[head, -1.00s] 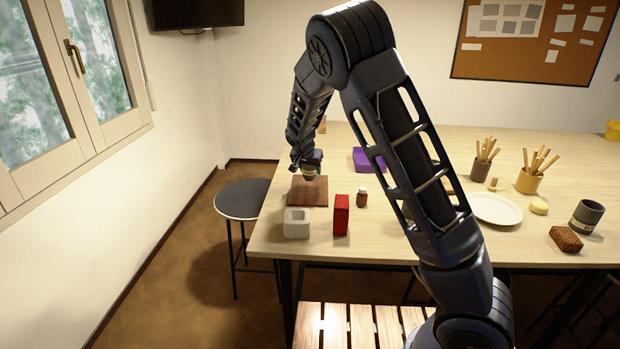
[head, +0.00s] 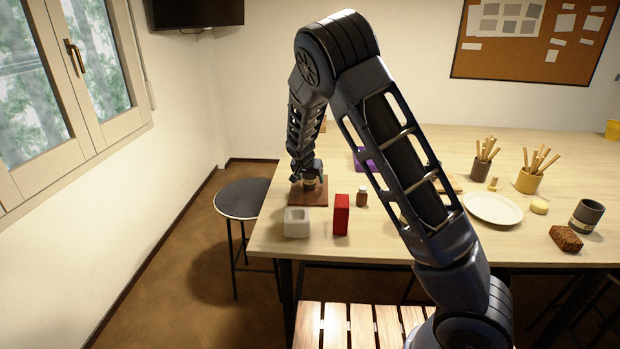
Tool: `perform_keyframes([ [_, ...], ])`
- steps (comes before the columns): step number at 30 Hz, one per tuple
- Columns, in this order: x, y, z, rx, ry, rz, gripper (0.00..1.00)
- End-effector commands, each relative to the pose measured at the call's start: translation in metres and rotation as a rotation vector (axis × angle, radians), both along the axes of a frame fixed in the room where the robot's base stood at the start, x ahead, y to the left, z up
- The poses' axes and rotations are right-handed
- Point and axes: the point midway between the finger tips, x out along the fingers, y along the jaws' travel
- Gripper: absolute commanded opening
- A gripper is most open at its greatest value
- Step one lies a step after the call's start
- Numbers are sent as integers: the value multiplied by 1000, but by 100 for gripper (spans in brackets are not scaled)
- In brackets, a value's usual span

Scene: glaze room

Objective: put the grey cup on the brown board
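The brown board (head: 310,201) lies flat near the left end of the table. My gripper (head: 306,174) is over it, pointing down, at a small dark grey cup with a pale band (head: 310,184). It looks shut on this cup, though the fingers are small and dark here. The cup is upright over the board. I cannot tell whether its base touches the board. Another grey cup with a pale label (head: 587,216) stands at the right of the table, away from my gripper.
A white square pot (head: 297,223), a red box (head: 341,215) and a small brown bottle (head: 362,197) stand close to the board. A purple thing (head: 359,160) is behind, partly hidden by my arm. A white plate (head: 494,208), stick holders (head: 529,183) and a brown sponge-like block (head: 565,238) are farther right.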

Motion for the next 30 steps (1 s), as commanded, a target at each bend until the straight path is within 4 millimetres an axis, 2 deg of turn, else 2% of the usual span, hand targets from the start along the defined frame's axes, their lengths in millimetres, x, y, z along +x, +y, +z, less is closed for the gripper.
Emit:
perform_keyframes([
  [8, -4, 2, 10, 0, 0, 1, 74],
  [21, -43, 11, 80, 3, -2, 3, 74],
  [30, -57, 14, 105, 0, 0, 1, 74],
])
